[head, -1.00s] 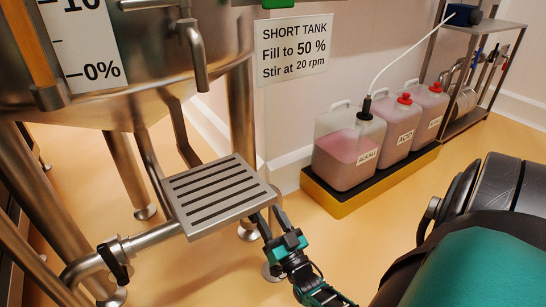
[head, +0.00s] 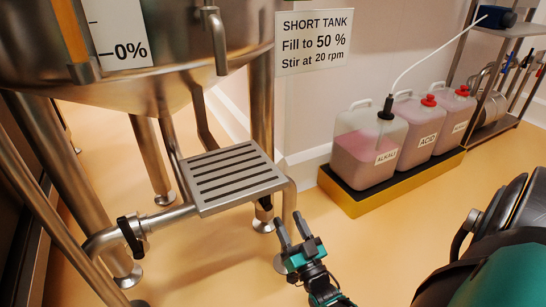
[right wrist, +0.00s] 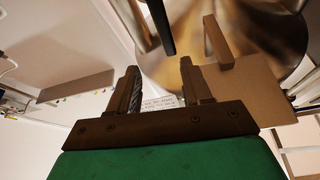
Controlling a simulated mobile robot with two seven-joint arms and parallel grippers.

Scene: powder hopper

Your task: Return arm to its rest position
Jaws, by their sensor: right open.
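My right gripper (head: 291,231) is open and empty in the head view. It is in front of and to the right of the slotted metal drain platform (head: 232,176), apart from it, with its fingers pointing up the picture. In the right wrist view its two fingers (right wrist: 159,90) are spread with nothing between them. My left gripper is not in view.
A steel tank (head: 150,75) on legs fills the left side, with a pipe and black-handled valve (head: 132,235) low down. Several jugs, including the alkali jug (head: 366,148), stand in a yellow tray (head: 350,203). A metal rack (head: 480,100) stands behind.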

